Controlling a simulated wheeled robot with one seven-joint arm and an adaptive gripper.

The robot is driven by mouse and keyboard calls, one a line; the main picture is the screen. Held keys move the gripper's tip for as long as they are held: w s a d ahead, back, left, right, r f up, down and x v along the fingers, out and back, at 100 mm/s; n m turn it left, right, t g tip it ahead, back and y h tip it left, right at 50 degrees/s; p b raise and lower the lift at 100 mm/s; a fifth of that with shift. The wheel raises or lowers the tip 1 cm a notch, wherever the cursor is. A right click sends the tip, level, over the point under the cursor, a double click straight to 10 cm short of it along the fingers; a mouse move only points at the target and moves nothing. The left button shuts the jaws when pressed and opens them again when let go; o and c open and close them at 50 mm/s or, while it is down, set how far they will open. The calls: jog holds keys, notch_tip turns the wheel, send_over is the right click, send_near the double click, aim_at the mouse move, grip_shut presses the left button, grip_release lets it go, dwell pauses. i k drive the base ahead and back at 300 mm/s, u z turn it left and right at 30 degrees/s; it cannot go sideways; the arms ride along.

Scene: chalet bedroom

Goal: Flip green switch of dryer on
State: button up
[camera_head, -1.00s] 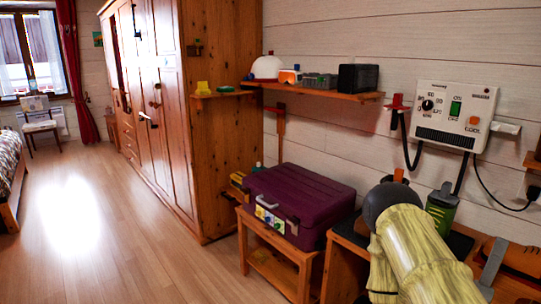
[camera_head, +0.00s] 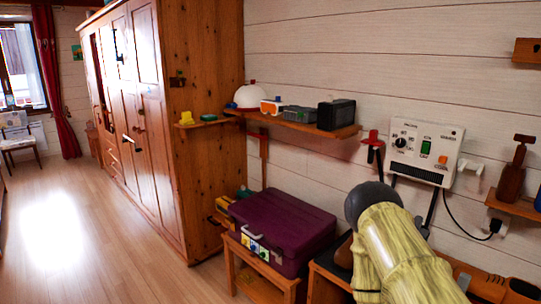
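The dryer (camera_head: 427,153) is a white box mounted on the plank wall at the right of the head view. It has a dark round dial at its left, vent slots along the bottom and an orange button at lower right. The green switch (camera_head: 425,147) is near the middle of its front; I cannot tell its position at this size. My arm, yellowish with a dark grey joint, is at the lower right, below and in front of the dryer. My gripper is not in view.
A shelf (camera_head: 290,124) left of the dryer holds a white dome and several small boxes. A purple case (camera_head: 282,228) sits on a low wooden stand. A small shelf (camera_head: 514,207) is at the right. The floor (camera_head: 62,235) at left is clear.

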aim_at(425, 147)
jog(key=z, duration=1.15)
jog(key=i, duration=0.8)
jog(key=u, duration=1.15)
